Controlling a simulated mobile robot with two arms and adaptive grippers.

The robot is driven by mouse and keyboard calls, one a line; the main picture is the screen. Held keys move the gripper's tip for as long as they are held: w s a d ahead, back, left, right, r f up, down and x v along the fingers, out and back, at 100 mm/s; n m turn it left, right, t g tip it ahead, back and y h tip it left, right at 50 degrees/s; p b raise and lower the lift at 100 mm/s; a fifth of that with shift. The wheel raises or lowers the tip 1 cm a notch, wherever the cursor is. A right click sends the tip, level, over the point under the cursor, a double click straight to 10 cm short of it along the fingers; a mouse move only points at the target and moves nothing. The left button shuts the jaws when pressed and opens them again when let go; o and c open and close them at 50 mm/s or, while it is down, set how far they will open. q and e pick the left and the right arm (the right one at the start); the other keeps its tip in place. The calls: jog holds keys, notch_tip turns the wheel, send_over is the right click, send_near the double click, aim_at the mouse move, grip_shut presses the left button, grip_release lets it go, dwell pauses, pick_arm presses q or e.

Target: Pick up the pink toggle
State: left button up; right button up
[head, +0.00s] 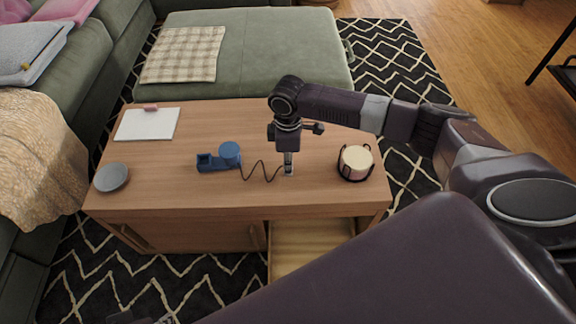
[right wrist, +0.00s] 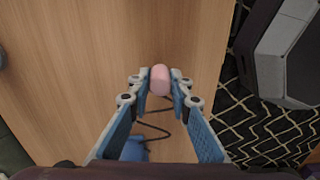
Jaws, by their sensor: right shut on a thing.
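The pink toggle (right wrist: 160,80) is a small rounded pink piece between the fingertips of my right gripper in the right wrist view. My right gripper (head: 289,170) points down at the wooden table in the head view, and its fingers are shut on the toggle. The toggle is hidden by the fingers in the head view. I cannot tell whether it touches the table. A dark sliver at the bottom left edge of the head view may be part of my left gripper; its fingers do not show clearly.
A blue tape dispenser (head: 207,163) and a wavy black cable (head: 262,172) lie left of the right gripper. A cream round container in a dark holder (head: 355,161) stands to the right. A grey bowl (head: 111,177) and a white clipboard (head: 146,125) are at the left of the wooden table (head: 200,192).

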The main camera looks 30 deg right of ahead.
notch_tip(320, 180, up, 9)
jog(key=shift+w+r+p, duration=0.1)
jog(key=shift+r+p, duration=0.1)
jog(key=shift+p, duration=1.05)
pick_arm(q)
notch_tip(320, 180, down, 16)
jog(key=f+g+p, duration=0.1)
jog(key=p, duration=0.1)
pick_arm(e)
notch_tip(320, 180, up, 9)
jog(key=shift+f+b, duration=0.45)
jog(key=shift+f, duration=4.3)
jog(key=shift+f+b, duration=0.3)
jog(key=shift+f, duration=1.85)
pick_arm(q)
jog(key=w+v, duration=0.1)
jog(key=v, duration=0.5)
jog(key=shift+w+d+r, duration=0.25)
jog(key=shift+w+r, duration=0.3)
jog(key=shift+r, duration=0.05)
